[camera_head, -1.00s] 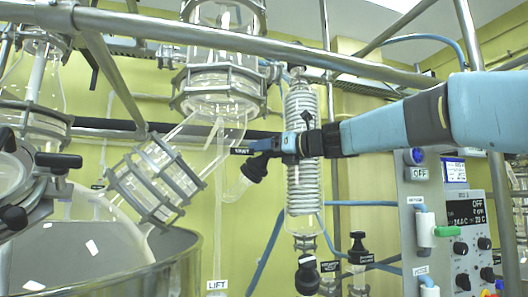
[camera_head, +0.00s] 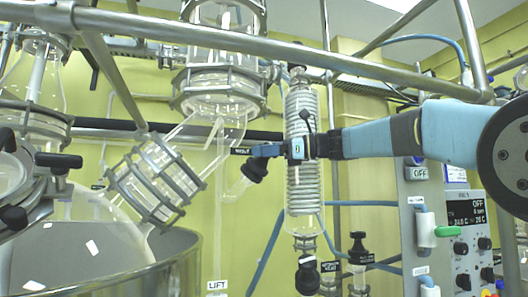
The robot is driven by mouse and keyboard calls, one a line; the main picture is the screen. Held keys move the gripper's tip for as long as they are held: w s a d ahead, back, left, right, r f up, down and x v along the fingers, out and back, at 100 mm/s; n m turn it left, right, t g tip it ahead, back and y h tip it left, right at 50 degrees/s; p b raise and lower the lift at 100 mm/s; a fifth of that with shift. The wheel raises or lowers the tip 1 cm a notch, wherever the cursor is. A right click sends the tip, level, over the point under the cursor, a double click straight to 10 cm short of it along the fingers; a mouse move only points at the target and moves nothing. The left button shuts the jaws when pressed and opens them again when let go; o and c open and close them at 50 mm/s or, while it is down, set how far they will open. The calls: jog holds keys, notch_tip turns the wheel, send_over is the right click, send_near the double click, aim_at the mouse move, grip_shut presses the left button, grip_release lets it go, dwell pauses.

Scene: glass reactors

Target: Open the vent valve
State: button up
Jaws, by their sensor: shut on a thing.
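The vent valve (camera_head: 254,172) is a black knob on a slanted glass side arm below the upper glass vessel, left of the coiled condenser. A small dark label (camera_head: 241,151), too small to read surely, sits just above and left of it. My gripper (camera_head: 262,151) comes in from the right, across the front of the condenser. Its fingers are shut on the top of the vent valve. The fingertips are small, and the exact contact is partly hidden. How far the valve is turned cannot be told.
The coiled glass condenser (camera_head: 302,190) stands right behind my wrist. A steel rail (camera_head: 260,48) crosses above my arm. A control panel (camera_head: 465,220) with knobs stands at the right. A clamped glass joint (camera_head: 155,180) and a large steel vessel (camera_head: 150,277) are at the left.

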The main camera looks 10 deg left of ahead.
jog(key=n+g, duration=0.1)
jog(key=n, duration=0.1)
jog(key=n+g+h, duration=0.1)
jog(key=n, duration=0.1)
jog(key=n+g+h, duration=0.1)
jog(key=g, duration=0.1)
jog(key=shift+s+f+n, duration=0.15)
jog(key=shift+s+n, duration=0.1)
jog(key=shift+n, duration=0.15)
jog(key=shift+s+f+n+g+h, duration=0.1)
jog(key=shift+n+g+h, duration=0.35)
jog(key=shift+n, duration=0.35)
jog(key=shift+s+n+g+h, duration=0.1)
jog(key=shift+n+g+h, duration=0.25)
jog(key=shift+n+h, duration=0.35)
jog(key=shift+n, duration=0.3)
jog(key=o, duration=0.9)
jog(key=shift+s+d, duration=0.1)
jog(key=shift+o, duration=0.3)
jog(key=shift+d, duration=0.1)
